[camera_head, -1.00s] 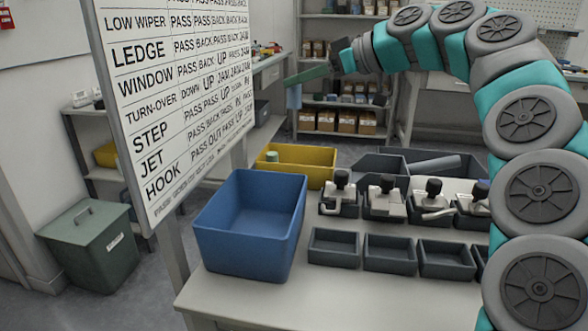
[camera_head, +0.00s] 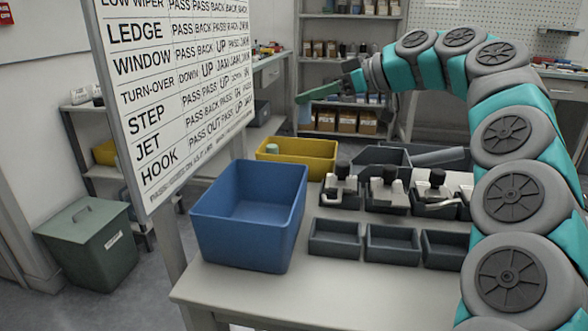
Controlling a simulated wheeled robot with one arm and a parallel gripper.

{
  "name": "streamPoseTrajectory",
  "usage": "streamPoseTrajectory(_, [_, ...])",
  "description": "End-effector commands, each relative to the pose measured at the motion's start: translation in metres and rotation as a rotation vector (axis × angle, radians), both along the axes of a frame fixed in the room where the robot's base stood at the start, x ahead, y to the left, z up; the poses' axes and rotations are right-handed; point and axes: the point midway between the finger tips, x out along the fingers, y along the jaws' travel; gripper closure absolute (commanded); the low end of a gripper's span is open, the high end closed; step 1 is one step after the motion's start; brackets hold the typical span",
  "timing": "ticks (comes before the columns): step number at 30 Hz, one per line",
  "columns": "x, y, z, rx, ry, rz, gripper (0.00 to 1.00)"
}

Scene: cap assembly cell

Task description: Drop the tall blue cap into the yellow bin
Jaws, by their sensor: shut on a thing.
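My gripper (camera_head: 322,91) is at the end of my arm, raised at the back of the table, above and a little right of the yellow bin (camera_head: 325,151). A long green piece shows at its tip, sloping down to the left. A pale green-blue piece (camera_head: 272,148) stands in the left part of the yellow bin, which is behind the blue bin.
A large blue bin (camera_head: 235,232) stands at the table's front left. Dark trays (camera_head: 336,243) and several clamp fixtures (camera_head: 388,190) fill the middle. A grey bin (camera_head: 383,157) is right of the yellow one. A tall sign board (camera_head: 180,90) stands at the left.

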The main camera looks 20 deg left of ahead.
Motion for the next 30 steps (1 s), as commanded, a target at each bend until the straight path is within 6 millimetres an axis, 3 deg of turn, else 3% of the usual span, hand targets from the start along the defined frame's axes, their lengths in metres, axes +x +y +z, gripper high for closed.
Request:
streamPoseTrajectory(3, [-0.0005,0.0004,-0.0123,0.001,-0.001,0.001,0.93])
streamPoseTrajectory(13, [-0.0003,0.0005,-0.0141,0.0,0.001,0.002,0.93])
streamPoseTrajectory(14, [-0.0003,0.0005,-0.0141,0.0,0.0,0.001,0.63])
streamPoseTrajectory(21, [-0.0002,0.0004,-0.0142,0.0,0.001,0.002,0.36])
streamPoseTrajectory(23, [-0.0002,0.0005,-0.0144,-0.001,0.001,0.002,0.32])
streamPoseTrajectory(30, [-0.0003,0.0001,-0.0142,-0.001,0.001,0.002,0.32])
